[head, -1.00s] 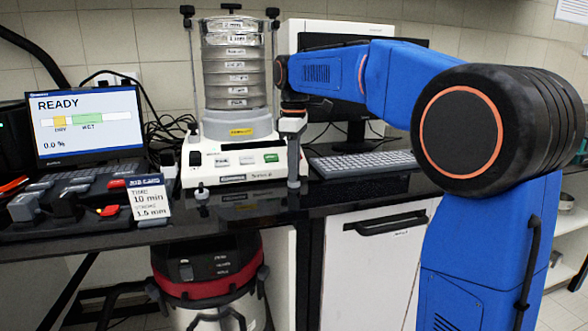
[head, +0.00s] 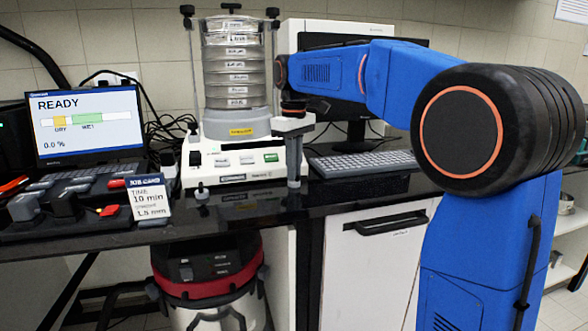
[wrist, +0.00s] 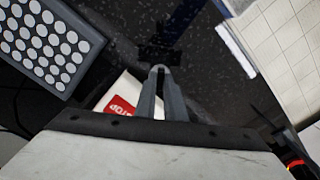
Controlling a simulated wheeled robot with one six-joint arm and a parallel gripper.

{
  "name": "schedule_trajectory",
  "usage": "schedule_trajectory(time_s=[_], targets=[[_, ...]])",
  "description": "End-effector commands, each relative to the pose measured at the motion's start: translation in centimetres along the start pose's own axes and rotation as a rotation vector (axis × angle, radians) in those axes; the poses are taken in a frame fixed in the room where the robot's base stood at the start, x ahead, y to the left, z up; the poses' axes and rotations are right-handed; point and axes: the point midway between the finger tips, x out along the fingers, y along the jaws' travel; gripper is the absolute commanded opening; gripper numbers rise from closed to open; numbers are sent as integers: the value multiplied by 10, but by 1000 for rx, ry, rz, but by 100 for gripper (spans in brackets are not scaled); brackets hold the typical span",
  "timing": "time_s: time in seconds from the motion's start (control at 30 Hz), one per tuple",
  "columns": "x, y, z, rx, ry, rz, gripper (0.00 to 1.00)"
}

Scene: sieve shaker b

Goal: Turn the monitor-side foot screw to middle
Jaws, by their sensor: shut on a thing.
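The sieve shaker's white base (head: 232,164) stands on the black bench, with the metal sieve stack (head: 233,72) on top. My gripper (head: 294,184) points down at the base's front right corner, on the side of the computer monitor (head: 357,108). In the wrist view my gripper (wrist: 160,72) has its grey fingers close together, shut on the dark foot screw (wrist: 160,52) at their tips. In the head view the fingers hide most of that foot. The screw's exact turn position cannot be read. Another foot (head: 201,192) shows at the front left corner.
A keyboard (head: 362,164) lies just right of my gripper. The laptop (head: 85,125) reads READY and 0.0 %. A job card (head: 149,200) stands at the left front, beside a dark tray (head: 75,228).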

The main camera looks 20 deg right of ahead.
Motion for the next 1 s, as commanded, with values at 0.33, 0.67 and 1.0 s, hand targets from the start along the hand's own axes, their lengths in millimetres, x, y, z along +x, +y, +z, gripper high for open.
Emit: schedule_trajectory(time_s=[0.33,0.67,1.0], targets=[[-1,0,0,314,2,1,0],[-1,0,0,524,2,1,0],[-1,0,0,609,3,1,0]])
